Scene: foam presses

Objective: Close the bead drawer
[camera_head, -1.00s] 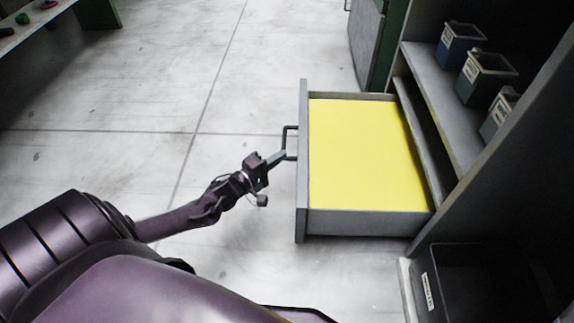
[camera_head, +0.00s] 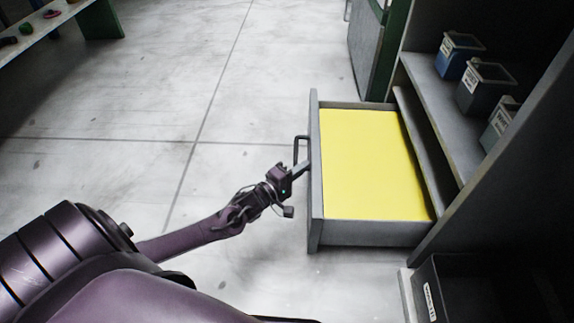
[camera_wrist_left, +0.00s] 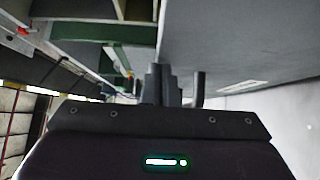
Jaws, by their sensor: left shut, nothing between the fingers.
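The bead drawer (camera_head: 316,225) is grey, with a yellow surface inside (camera_head: 370,165), and stands partly out of the cabinet at the right in the head view. Its dark bar handle (camera_head: 297,143) sits on the front panel. My left gripper (camera_head: 303,171) is shut and empty, with its tips at the front panel beside the near end of the handle; contact is hard to tell. In the left wrist view the shut fingers (camera_wrist_left: 160,84) lie alongside the grey drawer front (camera_wrist_left: 240,40), with the handle (camera_wrist_left: 199,88) just right of them. My right gripper is out of view.
Several labelled bins, one blue (camera_head: 456,55), stand on the cabinet shelf (camera_head: 440,105) behind the drawer. A black bin (camera_head: 455,285) stands below at the near right. A bench (camera_head: 40,42) with small objects is at the far left. The floor left of the drawer is clear.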

